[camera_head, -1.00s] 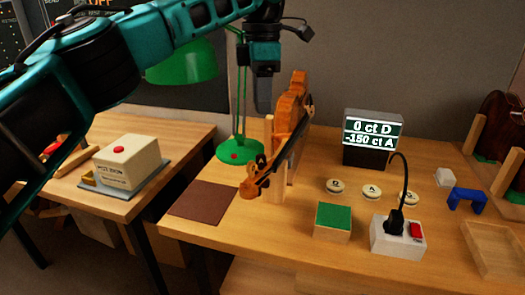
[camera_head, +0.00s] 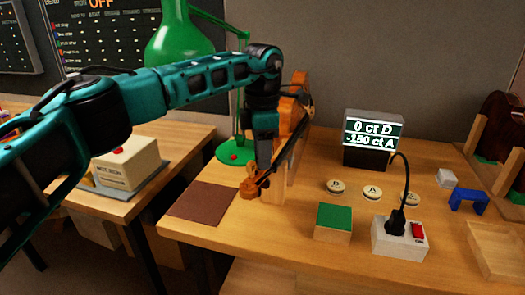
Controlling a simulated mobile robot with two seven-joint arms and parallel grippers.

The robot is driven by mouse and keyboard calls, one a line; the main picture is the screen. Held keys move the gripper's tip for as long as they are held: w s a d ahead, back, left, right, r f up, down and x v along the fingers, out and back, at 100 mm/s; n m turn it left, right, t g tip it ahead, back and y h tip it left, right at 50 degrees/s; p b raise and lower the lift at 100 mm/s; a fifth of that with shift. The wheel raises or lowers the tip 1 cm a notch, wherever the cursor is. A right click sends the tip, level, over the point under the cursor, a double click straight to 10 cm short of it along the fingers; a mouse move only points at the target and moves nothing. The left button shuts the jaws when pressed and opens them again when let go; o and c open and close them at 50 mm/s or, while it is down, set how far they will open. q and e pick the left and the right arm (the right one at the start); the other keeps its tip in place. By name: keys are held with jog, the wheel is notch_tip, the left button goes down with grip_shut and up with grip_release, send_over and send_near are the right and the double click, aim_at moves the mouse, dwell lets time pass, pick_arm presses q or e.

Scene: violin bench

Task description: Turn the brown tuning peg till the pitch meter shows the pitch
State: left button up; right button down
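The violin (camera_head: 296,127) stands tilted in a wooden stand (camera_head: 280,188), its scroll (camera_head: 248,188) toward the front. The pitch meter (camera_head: 373,136) behind it reads "0 ct D" and "-150 ct A". My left gripper (camera_head: 264,172) points down at the scroll end of the violin, at or just above the pegs. Its fingers hide the brown tuning peg, and I cannot tell whether they touch it or how far apart they are. My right gripper is not in view.
A green lamp (camera_head: 180,38) stands behind my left arm. A brown mat (camera_head: 202,202) lies left of the scroll. A green-topped block (camera_head: 333,221), several round lettered discs (camera_head: 372,193) and a power switch box (camera_head: 399,238) with a cable stand to the right.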

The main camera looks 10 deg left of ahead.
pick_arm(q)
grip_shut()
dwell(0.6)
jog(key=n+p, duration=0.1)
jog(key=n, duration=0.2)
jog(key=shift+r, duration=0.15)
jog(key=shift+w+a+n+p, duration=0.1)
jog(key=shift+n+p, duration=0.7)
jog(key=shift+n, duration=1.5)
grip_release()
